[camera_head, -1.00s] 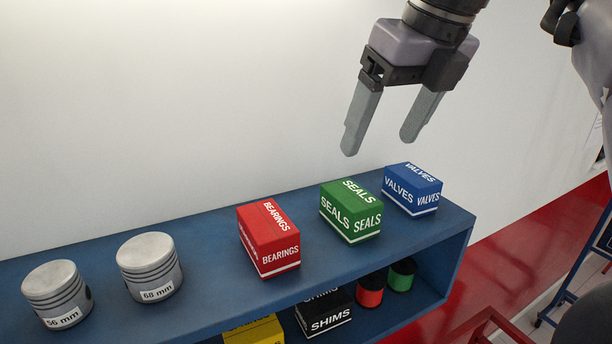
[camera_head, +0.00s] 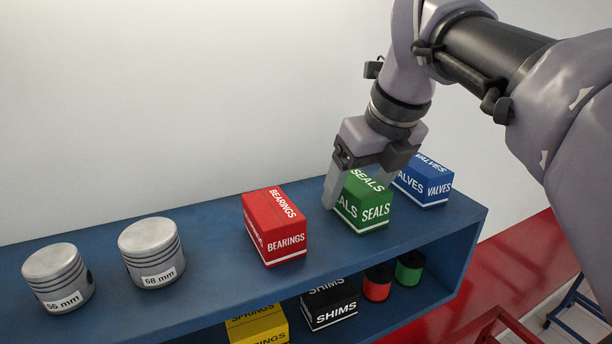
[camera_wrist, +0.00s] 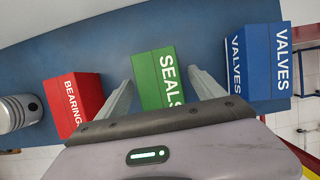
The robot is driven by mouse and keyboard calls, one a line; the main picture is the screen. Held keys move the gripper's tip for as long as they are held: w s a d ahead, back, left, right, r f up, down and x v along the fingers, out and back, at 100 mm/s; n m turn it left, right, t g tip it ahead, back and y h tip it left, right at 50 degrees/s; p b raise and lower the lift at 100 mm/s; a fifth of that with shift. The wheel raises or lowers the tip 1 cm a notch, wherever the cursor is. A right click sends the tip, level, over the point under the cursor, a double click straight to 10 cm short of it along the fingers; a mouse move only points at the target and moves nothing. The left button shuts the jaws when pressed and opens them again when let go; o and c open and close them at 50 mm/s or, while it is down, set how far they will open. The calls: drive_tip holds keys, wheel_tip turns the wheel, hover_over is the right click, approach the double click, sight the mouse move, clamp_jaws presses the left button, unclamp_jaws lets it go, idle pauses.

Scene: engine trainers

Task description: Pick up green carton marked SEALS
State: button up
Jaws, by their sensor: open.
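The green carton marked SEALS (camera_head: 366,207) stands on top of the blue shelf unit (camera_head: 208,262), between the red and blue cartons. My gripper (camera_head: 358,190) is open and lowered over it, with one finger at its left side and the other at its right, partly behind it. In the wrist view the green carton (camera_wrist: 158,80) lies between the two open fingers (camera_wrist: 160,92), with a small gap showing on the left side. The gripper hides part of the carton's top.
A red BEARINGS carton (camera_head: 275,228) stands close on the left, a blue VALVES carton (camera_head: 424,182) close on the right. Two pistons (camera_head: 58,279) (camera_head: 152,253) stand further left. The lower shelf holds yellow SPRINGS (camera_head: 258,328) and black SHIMS (camera_head: 329,303) cartons and two spools (camera_head: 378,282) (camera_head: 410,267).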

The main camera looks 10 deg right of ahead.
drive_tip(key=shift+f, duration=0.25)
idle(0.3)
clamp_jaws()
